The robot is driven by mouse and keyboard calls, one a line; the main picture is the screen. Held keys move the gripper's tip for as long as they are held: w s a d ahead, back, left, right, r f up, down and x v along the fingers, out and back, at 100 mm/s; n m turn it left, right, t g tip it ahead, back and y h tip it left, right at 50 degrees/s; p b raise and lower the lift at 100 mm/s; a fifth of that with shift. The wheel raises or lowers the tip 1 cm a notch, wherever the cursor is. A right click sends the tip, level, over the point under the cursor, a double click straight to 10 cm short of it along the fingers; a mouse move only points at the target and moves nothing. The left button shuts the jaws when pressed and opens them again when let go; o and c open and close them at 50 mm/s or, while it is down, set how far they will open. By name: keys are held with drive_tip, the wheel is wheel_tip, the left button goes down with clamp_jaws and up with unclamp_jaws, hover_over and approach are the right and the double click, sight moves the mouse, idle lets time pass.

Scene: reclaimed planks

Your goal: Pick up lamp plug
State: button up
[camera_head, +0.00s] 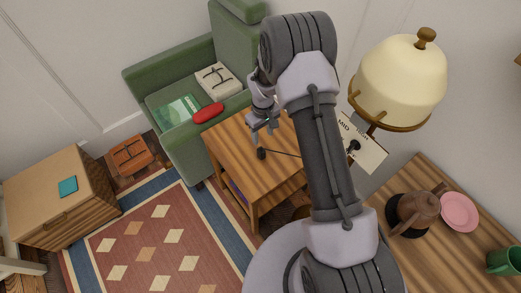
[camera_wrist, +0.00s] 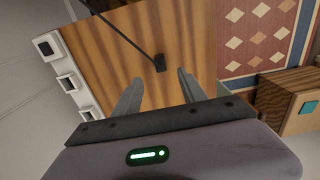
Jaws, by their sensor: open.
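The lamp plug (camera_head: 262,153) is a small black block lying on the wooden side table (camera_head: 235,155), with a thin dark cord running from it to the right behind my arm. In the wrist view the plug (camera_wrist: 160,63) lies just beyond and between my fingertips, its cord running to the upper left. My gripper (camera_head: 263,127) is above the table near the plug; in the wrist view my gripper (camera_wrist: 160,78) is open with nothing between its fingers. The lamp (camera_head: 403,82) has a cream shade and stands to the right; its lower part is partly hidden.
White socket blocks (camera_wrist: 66,82) line the table's edge in the wrist view. A green armchair (camera_head: 150,80) stands behind the table, holding a red case (camera_head: 208,113) and books. A cabinet (camera_head: 60,200) is at left. Another table (camera_head: 440,265) at right bears a teapot (camera_head: 416,209).

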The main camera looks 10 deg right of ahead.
sight(261, 150)
wheel_tip(261, 150, down, 8)
drive_tip(key=shift+r+b, duration=0.15)
drive_tip(key=shift+b, duration=0.9)
drive_tip(key=f+b, duration=0.1)
drive_tip(key=f, duration=0.1)
drive_tip(key=w+f+b, duration=0.1)
drive_tip(key=f, duration=0.2)
drive_tip(key=shift+a+f, duration=0.15)
drive_tip(key=shift+c, duration=1.1)
clamp_jaws()
